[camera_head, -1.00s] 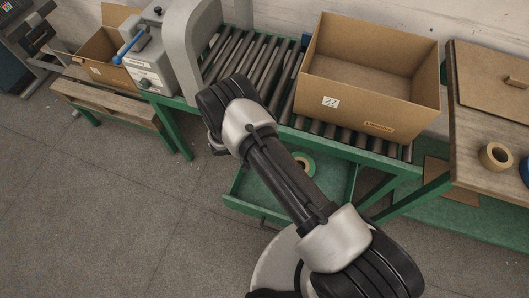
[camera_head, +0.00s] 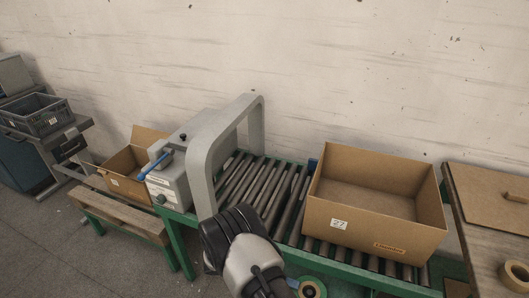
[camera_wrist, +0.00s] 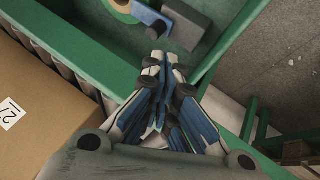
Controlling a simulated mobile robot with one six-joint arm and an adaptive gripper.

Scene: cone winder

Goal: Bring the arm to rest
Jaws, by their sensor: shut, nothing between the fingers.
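My gripper (camera_wrist: 162,62) shows in the wrist view with its fingers together and nothing between them. It points over a green tray (camera_wrist: 222,62) below the roller conveyor (camera_head: 262,185). The gripper is outside the head view, where only a black and silver part of my arm (camera_head: 245,255) shows at the bottom, in front of the conveyor. The gap between the fingertips and the tray is hard to judge.
An open cardboard box (camera_head: 365,225) marked 27 stands on the conveyor; it is at the left in the wrist view (camera_wrist: 40,120). A grey arch (camera_head: 205,165) stands beside it. The tray holds a tape roll (camera_wrist: 121,4) and a dark block (camera_wrist: 187,20). A wooden table (camera_head: 490,235) is at right.

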